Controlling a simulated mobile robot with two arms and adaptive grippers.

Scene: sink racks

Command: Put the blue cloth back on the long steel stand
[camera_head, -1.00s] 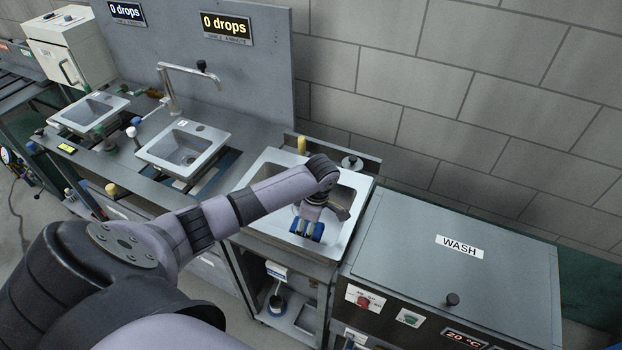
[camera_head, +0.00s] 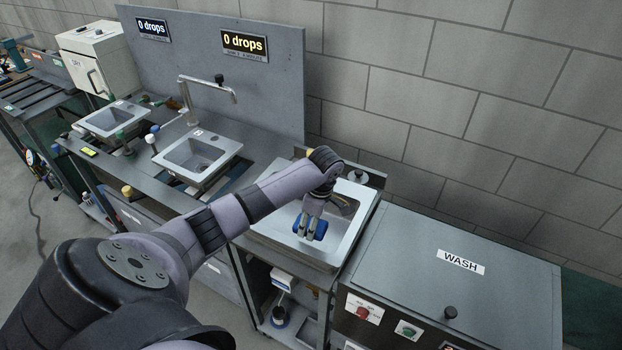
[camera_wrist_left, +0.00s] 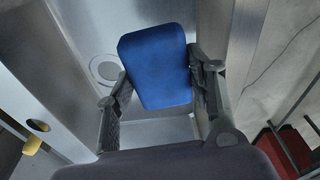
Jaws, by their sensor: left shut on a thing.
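My left gripper (camera_head: 311,229) is over the right-hand steel sink basin (camera_head: 268,222) in the head view. It is shut on the blue cloth (camera_head: 321,230), which shows as a small blue piece at the fingertips. In the left wrist view the blue cloth (camera_wrist_left: 158,66) is a flat, tilted pad held between the two fingers of the left gripper (camera_wrist_left: 158,82), with the steel basin and its round drain (camera_wrist_left: 105,69) beyond it. I cannot tell which thing in view is the long steel stand. My right gripper is not in view.
A machine marked WASH (camera_head: 440,262) stands right of the basin. Two smaller sinks (camera_head: 197,155) (camera_head: 112,118), a bent tap (camera_head: 205,84) and an upright grey panel (camera_head: 200,50) are to the left. A slatted dark rack (camera_head: 35,90) stands at the far left.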

